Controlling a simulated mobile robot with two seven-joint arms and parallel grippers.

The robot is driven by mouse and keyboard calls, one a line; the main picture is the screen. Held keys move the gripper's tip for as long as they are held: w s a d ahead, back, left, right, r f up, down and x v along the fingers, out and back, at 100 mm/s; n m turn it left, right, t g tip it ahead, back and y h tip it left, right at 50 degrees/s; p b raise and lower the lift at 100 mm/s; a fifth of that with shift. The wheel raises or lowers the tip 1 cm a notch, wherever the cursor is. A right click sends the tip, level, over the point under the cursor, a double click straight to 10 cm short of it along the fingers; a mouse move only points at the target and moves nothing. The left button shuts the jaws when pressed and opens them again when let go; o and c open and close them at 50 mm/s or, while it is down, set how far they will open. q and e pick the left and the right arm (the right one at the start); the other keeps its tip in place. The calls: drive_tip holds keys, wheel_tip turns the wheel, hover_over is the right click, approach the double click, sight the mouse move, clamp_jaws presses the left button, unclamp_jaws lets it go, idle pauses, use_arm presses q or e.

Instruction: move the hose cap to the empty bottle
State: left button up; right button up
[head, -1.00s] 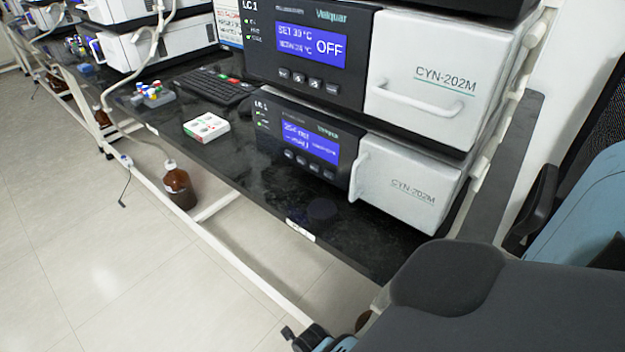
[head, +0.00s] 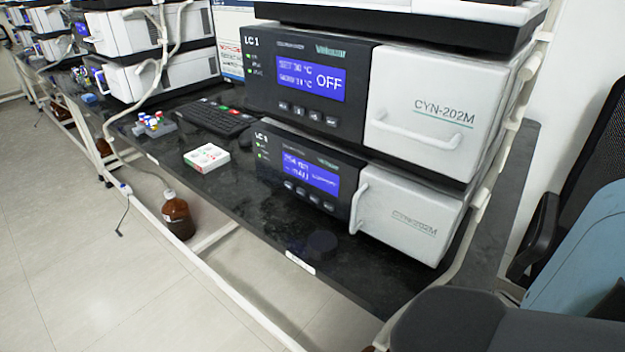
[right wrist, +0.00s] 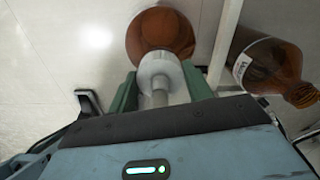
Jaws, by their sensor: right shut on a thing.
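In the right wrist view, my right gripper (right wrist: 161,82) is shut on the white hose cap (right wrist: 158,72), with a pale hose running from it toward the camera. A round brown bottle (right wrist: 160,32) shows directly behind the cap. I cannot tell whether the cap sits on its neck or is apart from it. A second brown bottle (right wrist: 268,68), with a white label and a bare neck, is to the right, beyond a pale rail. My left gripper is in neither view, and the head view does not show the right one.
A white-capped brown bottle (head: 178,217) stands on the floor beside the bench's low white rail (head: 228,285). The black bench top (head: 240,208) carries stacked instruments (head: 330,90), a keyboard (head: 215,117) and a small white box (head: 206,157). A black chair (head: 595,150) is at right. Floor at left is clear.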

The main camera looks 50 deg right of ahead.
drive_tip(key=shift+f, duration=0.4)
idle(0.4)
drive_tip(key=o, duration=1)
